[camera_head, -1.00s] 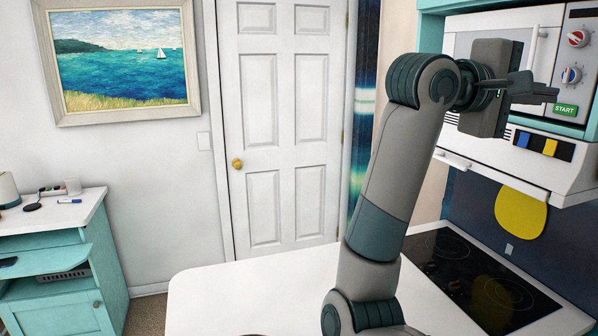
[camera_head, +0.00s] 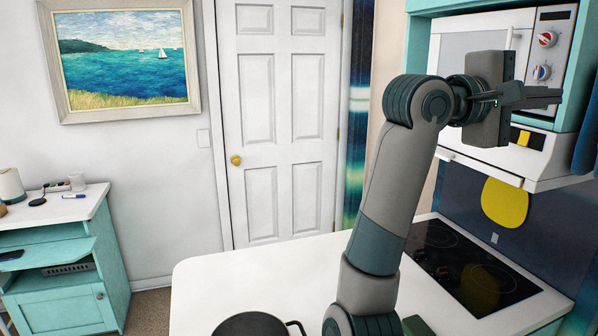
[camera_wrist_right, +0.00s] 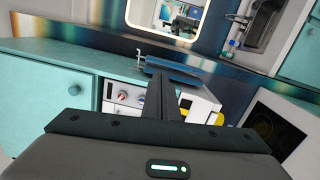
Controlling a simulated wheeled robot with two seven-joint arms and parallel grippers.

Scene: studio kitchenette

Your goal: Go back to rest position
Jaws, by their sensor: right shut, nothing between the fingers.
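My right gripper (camera_head: 535,97) is raised in front of the white microwave (camera_head: 468,60) in the head view, its fingers pointing right. Its fingers are shut with nothing between them. In the right wrist view the shut fingers (camera_wrist_right: 160,97) point away from the camera, with the microwave's dials beyond them. My left gripper is not in view.
A white counter (camera_head: 240,275) carries a dark pan (camera_head: 250,325) at its near edge. A black cooktop (camera_head: 465,268) lies right of my arm. A teal cabinet (camera_head: 75,305) stands at left, and a white door (camera_head: 285,130) is behind. The counter's left part is clear.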

